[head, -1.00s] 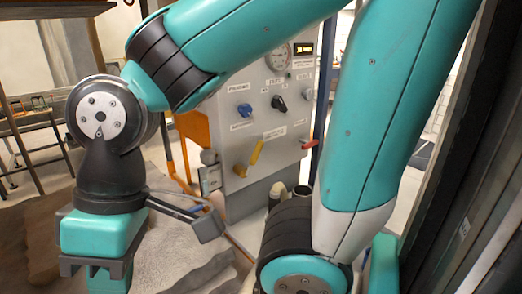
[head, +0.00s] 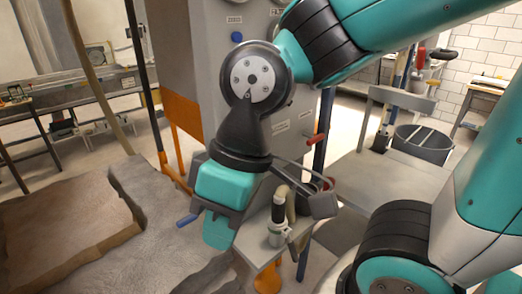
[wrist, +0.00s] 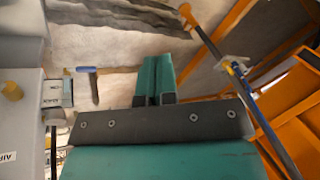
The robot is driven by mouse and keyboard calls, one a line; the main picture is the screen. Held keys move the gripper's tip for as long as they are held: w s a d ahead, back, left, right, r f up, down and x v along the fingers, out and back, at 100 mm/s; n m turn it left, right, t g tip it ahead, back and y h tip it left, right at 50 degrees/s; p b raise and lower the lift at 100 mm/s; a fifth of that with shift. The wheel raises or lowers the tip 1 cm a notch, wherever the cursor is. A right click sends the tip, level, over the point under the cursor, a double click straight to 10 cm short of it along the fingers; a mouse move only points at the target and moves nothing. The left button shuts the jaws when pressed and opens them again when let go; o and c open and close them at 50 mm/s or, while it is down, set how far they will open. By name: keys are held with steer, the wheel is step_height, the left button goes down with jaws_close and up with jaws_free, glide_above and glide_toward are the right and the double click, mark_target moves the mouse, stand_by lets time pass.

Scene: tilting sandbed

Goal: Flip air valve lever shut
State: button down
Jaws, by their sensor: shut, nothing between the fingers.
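The grey control panel (head: 185,55) stands behind my arm in the head view. A red lever (head: 317,140) sticks out at its right side. The yellow lever and most of the knobs are hidden behind my arm there. In the wrist view, a yellow part (wrist: 12,90) juts from a grey face at the left edge, above a label (wrist: 8,156) that seems to start with "AIR"; whether it is the air valve lever I cannot tell. My gripper (head: 218,236) points down in front of the panel, shut and empty. In the wrist view its teal fingers (wrist: 158,62) lie together, apart from the yellow part.
A blue-handled part (head: 187,220) is just left of my gripper. A small stand (head: 275,236) with a pipe-like fitting is right of it. The sandbed (head: 70,215) spreads at the left. Orange framework (wrist: 275,110) lies right in the wrist view. A grey bin (head: 423,142) stands farther right.

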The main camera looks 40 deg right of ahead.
steer(key=w+d+m+t+h, duration=0.1)
steer(key=w+d+m+h, duration=0.1)
steer(key=w+d+h, duration=0.3)
steer(key=w+d+f+m+t+h+p, duration=0.1)
steer(key=w+d+h, duration=0.4)
steer(key=w+h, duration=0.5)
steer(key=w+m+t, duration=0.1)
steer(key=w+m, duration=0.1)
steer(key=w, duration=0.2)
steer(key=shift+d+f+h, duration=0.2)
steer(key=shift+d+h, duration=0.05)
steer(key=shift+h, duration=0.15)
steer(key=shift+w+d, duration=0.1)
steer(key=p+x, duration=0.4)
steer(key=x, duration=1)
steer(key=shift+w, duration=0.1)
